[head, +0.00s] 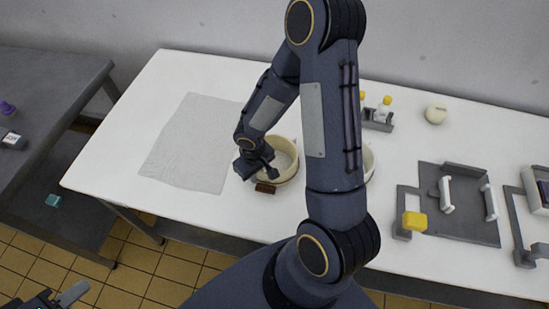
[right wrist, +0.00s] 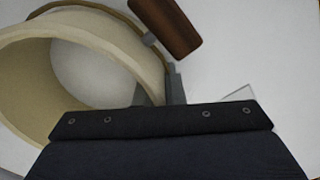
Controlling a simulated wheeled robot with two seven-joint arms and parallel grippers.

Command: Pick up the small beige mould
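A round beige mould (head: 286,170) stands open side up on the white table, with a thin band around it and a brown block (head: 265,188) at its side. In the right wrist view the mould (right wrist: 28,80) fills the left, and the brown block (right wrist: 168,25) is above. My right gripper (head: 264,168) is at the mould's near left rim. Its fingers (right wrist: 160,90) are close together with the mould's wall between them. A second pale round vessel (head: 369,162) is mostly hidden behind my right arm. My left gripper (head: 58,298) is at the bottom left, cut by the frame edge, away from the table.
A pale cloth (head: 190,143) lies on the table's left. A grey holder (head: 378,122) with yellow-capped bottles and a white round item (head: 436,115) stand behind. A grey tray (head: 470,225) and a yellow block (head: 415,221) are to the right. A dark table (head: 50,75) is far left.

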